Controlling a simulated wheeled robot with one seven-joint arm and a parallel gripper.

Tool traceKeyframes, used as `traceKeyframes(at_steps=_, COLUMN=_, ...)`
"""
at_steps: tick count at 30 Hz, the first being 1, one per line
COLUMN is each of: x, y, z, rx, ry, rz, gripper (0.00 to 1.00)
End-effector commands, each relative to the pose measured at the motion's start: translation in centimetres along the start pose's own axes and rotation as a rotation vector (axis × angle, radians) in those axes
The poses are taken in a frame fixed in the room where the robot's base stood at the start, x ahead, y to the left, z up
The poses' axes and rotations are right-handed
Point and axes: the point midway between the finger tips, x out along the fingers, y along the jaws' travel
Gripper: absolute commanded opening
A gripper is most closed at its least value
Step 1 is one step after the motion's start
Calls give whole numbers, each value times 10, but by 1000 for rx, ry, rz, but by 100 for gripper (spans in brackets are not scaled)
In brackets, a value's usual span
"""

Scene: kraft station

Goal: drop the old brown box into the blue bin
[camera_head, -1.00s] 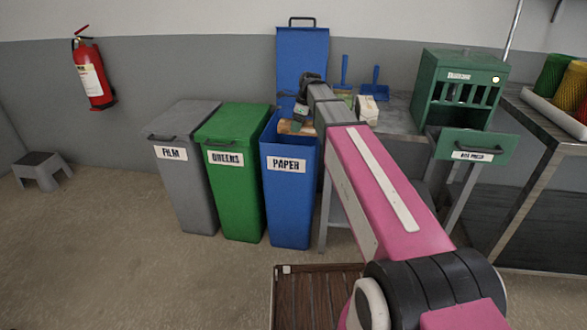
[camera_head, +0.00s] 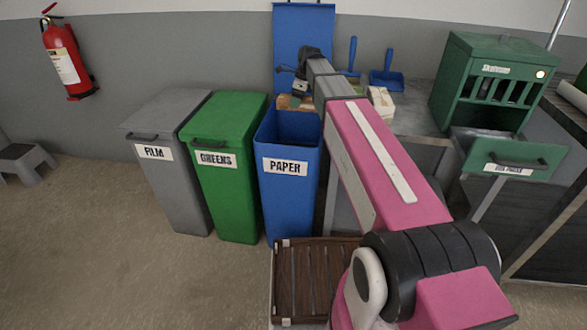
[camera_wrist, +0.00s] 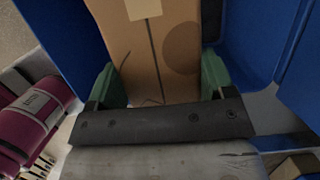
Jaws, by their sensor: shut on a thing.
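The old brown box (camera_wrist: 155,50) is in my gripper (camera_wrist: 162,85), between its two green fingers in the wrist view. It has dark round stains and a strip of pale tape. In the head view a small part of the box (camera_head: 287,102) shows at the back of the blue bin's mouth; the rest is hidden. The blue bin (camera_head: 290,200), labelled PAPER, stands with its lid raised against the wall. Blue surfaces (camera_wrist: 252,38) flank the box in the wrist view. My gripper's fingers are hidden in the head view.
A green bin (camera_head: 225,195) and a grey bin (camera_head: 172,190), both lidded, stand left of the blue one. A metal table (camera_head: 420,118) with a green cabinet (camera_head: 490,60) and its open drawer (camera_head: 510,155) is on the right. A slatted brown pallet (camera_head: 310,285) lies in front.

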Motion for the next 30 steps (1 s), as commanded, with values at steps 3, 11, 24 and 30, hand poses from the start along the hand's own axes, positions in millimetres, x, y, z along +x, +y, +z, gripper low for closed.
traceKeyframes(at_steps=3, x=10, y=0, z=-3, rx=0, ry=0, rz=1, gripper=48)
traceKeyframes(at_steps=11, x=37, y=0, z=-10, rx=1, ry=0, rz=1, gripper=48)
traceKeyframes(at_steps=24, x=51, y=0, z=-14, rx=0, ry=0, rz=0, gripper=48)
traceKeyframes(at_steps=30, x=50, y=0, z=-14, rx=0, ry=0, rz=0, gripper=100)
